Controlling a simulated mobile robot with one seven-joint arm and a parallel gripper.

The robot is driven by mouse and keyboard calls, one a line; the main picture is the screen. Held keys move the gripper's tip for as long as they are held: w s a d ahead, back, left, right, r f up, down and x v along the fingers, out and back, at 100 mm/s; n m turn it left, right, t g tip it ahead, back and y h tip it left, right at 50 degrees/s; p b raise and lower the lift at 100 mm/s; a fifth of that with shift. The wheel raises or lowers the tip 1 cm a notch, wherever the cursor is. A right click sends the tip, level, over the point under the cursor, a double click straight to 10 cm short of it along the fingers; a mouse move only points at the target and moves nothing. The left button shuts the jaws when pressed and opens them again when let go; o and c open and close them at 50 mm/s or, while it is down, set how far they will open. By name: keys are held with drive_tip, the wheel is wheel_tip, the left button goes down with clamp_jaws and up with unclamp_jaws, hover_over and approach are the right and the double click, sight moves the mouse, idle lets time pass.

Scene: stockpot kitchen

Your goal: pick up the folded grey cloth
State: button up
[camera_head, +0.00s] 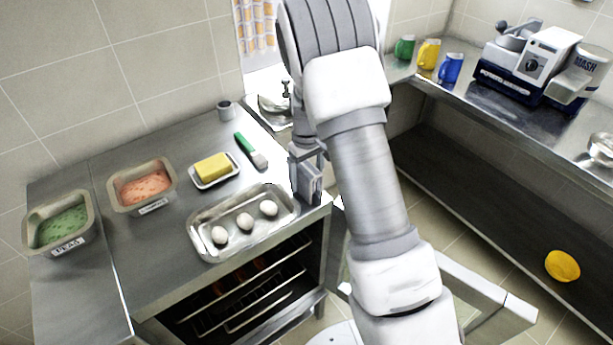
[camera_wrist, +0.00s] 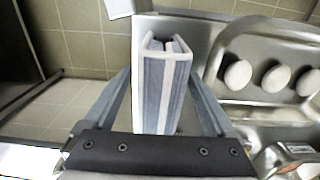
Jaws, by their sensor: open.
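The folded grey cloth (camera_wrist: 155,95), grey-blue with white stripes, stands out between my fingers in the wrist view, by the counter's edge. In the head view the cloth (camera_head: 312,184) shows at the counter's right front corner, partly covered by my gripper (camera_head: 305,158). My gripper, also in the wrist view (camera_wrist: 160,78), is open, with one finger on each side of the cloth. I cannot tell whether either finger touches it.
A metal tray (camera_head: 205,216) with three white eggs lies just left of the cloth. A butter dish (camera_head: 214,183), a green-handled brush (camera_head: 252,151) and two food containers stand farther left. An open oven door (camera_head: 478,300) is at lower right.

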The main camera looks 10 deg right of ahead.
sight(306, 166)
clamp_jaws()
idle(0.3)
drive_tip(key=shift+r, duration=0.1)
drive_tip(key=shift+r, duration=0.55)
wheel_tip(306, 166, up, 3)
drive_tip(key=shift+f, duration=0.1)
drive_tip(key=s+d+r, duration=0.2)
drive_tip(key=d+r, duration=0.1)
drive_tip(key=d, duration=0.2)
drive_tip(key=s+d+r+b, duration=0.1)
drive_tip(key=s+d+r, duration=0.1)
drive_tip(key=d+r, duration=0.2)
drive_tip(key=shift+s+d, duration=0.35)
drive_tip(key=shift+d, duration=0.55)
